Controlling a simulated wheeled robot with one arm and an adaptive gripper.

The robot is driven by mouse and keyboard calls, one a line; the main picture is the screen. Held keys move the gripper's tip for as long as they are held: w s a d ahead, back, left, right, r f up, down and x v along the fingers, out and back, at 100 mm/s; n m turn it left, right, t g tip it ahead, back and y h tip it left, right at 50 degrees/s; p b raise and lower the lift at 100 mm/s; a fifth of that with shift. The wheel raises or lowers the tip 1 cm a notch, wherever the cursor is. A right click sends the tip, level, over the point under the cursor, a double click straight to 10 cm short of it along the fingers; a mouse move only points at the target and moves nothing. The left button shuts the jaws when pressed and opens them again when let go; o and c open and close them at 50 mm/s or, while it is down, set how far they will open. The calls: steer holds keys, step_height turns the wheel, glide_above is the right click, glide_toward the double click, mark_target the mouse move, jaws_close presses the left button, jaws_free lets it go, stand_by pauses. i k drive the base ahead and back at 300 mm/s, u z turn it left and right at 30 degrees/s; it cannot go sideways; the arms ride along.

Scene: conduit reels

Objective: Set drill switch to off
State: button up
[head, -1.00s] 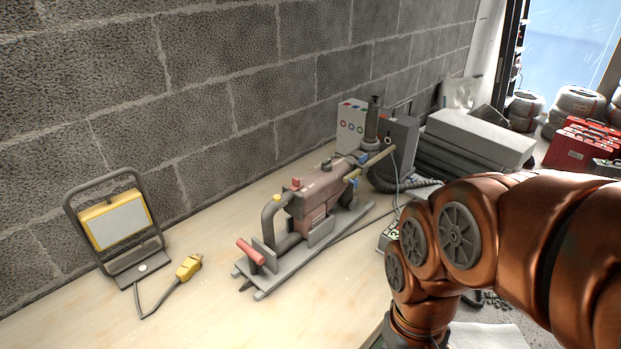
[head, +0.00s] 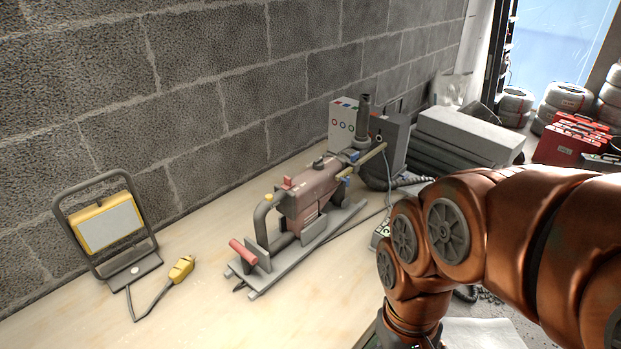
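The drill (head: 310,195) is a brownish-red machine lying on a grey metal stand (head: 268,275) on the pale workbench. It has a grey curved handle (head: 262,215), a red grip (head: 243,251) at its near end and a small red part (head: 287,183) on top. A small yellow part also shows near the handle. I cannot tell which of these is the switch or how it is set. My copper-coloured arm comes in from the right, apart from the drill. My gripper is not visible in the head view.
A work lamp (head: 108,229) with a yellow plug (head: 181,268) stands at the left of the workbench (head: 200,325). A block wall (head: 230,90) runs behind. A control box (head: 343,120) and grey stacked slabs (head: 470,135) stand beyond the drill. Red cases (head: 570,142) and reels lie at the far right.

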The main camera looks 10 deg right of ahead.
mark_target(289, 184)
steer(key=u, duration=0.1)
steer(key=k, duration=0.6)
steer(key=u, duration=1.25)
steer(key=i, duration=0.5)
steer(key=z, duration=0.1)
